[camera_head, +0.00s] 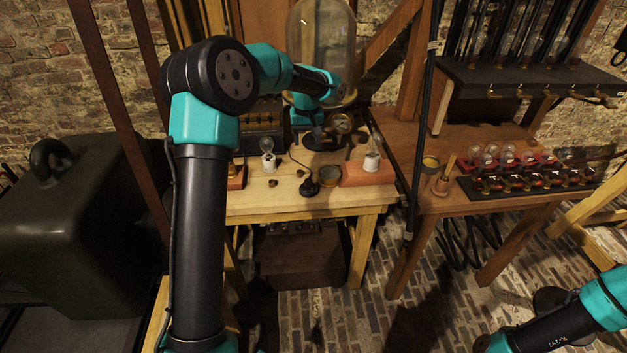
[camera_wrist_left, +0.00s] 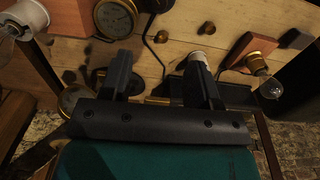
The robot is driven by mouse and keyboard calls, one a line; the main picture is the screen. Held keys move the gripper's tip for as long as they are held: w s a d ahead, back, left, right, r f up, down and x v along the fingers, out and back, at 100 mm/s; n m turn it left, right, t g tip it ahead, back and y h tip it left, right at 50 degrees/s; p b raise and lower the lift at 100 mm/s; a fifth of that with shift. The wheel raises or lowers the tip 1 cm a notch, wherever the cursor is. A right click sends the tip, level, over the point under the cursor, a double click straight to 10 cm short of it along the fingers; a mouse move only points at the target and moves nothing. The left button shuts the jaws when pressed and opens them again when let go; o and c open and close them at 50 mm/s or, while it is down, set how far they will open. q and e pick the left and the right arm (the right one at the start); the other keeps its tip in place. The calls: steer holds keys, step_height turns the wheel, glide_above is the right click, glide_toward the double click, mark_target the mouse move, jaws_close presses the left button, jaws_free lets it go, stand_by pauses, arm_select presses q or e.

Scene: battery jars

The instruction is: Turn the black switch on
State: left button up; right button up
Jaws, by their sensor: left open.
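The black switch (camera_head: 309,187) has a round black base. It stands near the front edge of the wooden table in the head view, beside a brass dial (camera_head: 330,176). In the left wrist view, part of the switch (camera_wrist_left: 155,5) shows at the top edge, and its lever position cannot be told. My left gripper (camera_wrist_left: 158,58) is open with nothing between its fingers. It is over the table, farther back than the switch and apart from it. In the head view its fingers are hard to make out against dark items. My right arm shows at the lower right; its gripper is out of frame.
A thin cable (camera_wrist_left: 152,45) runs back from the switch. A glass dome (camera_head: 321,35) stands behind. A second table (camera_head: 450,203) holds rows of bulbs.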

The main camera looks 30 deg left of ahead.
mark_target(308, 180)
arm_select(q)
steer(key=shift+f, duration=0.15)
step_height(308, 180, down, 17)
steer(key=shift+f, duration=0.1)
stand_by(0.6)
steer(key=shift+c, duration=0.4)
steer(key=c, duration=0.8)
steer(key=shift+c, duration=0.2)
